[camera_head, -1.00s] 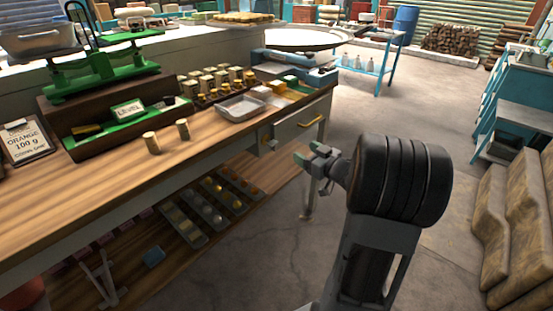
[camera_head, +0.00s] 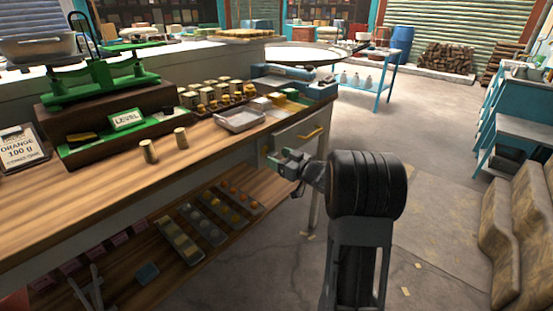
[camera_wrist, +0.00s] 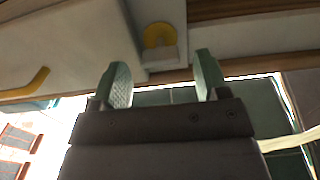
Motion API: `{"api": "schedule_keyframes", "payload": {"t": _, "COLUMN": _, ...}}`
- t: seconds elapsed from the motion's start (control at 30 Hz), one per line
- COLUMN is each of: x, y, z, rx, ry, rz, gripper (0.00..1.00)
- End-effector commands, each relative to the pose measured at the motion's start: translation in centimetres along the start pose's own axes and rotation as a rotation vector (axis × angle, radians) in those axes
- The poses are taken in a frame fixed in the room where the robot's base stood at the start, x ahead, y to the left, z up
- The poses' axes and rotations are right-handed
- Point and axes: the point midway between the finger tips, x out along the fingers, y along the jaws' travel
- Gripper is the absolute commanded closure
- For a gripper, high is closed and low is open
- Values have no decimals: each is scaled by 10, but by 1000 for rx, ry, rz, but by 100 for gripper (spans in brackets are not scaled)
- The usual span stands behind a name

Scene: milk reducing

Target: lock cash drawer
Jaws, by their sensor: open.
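The cash drawer (camera_head: 290,140) is at the right end of the wooden counter, with a yellow bar handle (camera_head: 312,134) on its pale front. In the wrist view the handle (camera_wrist: 28,88) is at the left. A round yellow lock piece (camera_wrist: 158,35) on a small pale block is just beyond my fingertips, centred between them. My gripper (camera_wrist: 160,72) is open and empty, apart from the lock piece. In the head view my gripper (camera_head: 283,161) is in front of the drawer's lower left part and hides the lock area. I cannot tell whether the drawer is fully closed.
The counter (camera_head: 200,158) holds a green balance scale (camera_head: 105,75), several weights, a metal tray (camera_head: 240,120) and a blue scale (camera_head: 300,85). A lower shelf (camera_head: 120,260) with trays lies under the counter. Sacks (camera_head: 535,220) stand at right; the floor between is free.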

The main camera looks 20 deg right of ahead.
Motion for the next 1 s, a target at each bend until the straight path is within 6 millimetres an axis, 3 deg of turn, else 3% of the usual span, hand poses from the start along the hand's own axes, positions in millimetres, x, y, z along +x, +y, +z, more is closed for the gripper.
{"api": "schedule_keyframes", "payload": {"t": 0.2, "x": 14, "y": 0, "z": 0, "rx": 0, "ry": 0, "rz": 0, "gripper": 32}}
{"api": "schedule_keyframes", "payload": {"t": 0.53, "x": 16, "y": 0, "z": 0, "rx": 0, "ry": 0, "rz": 1, "gripper": 32}}
{"api": "schedule_keyframes", "payload": {"t": 1.0, "x": 16, "y": 0, "z": 0, "rx": 0, "ry": 0, "rz": 1, "gripper": 76}}
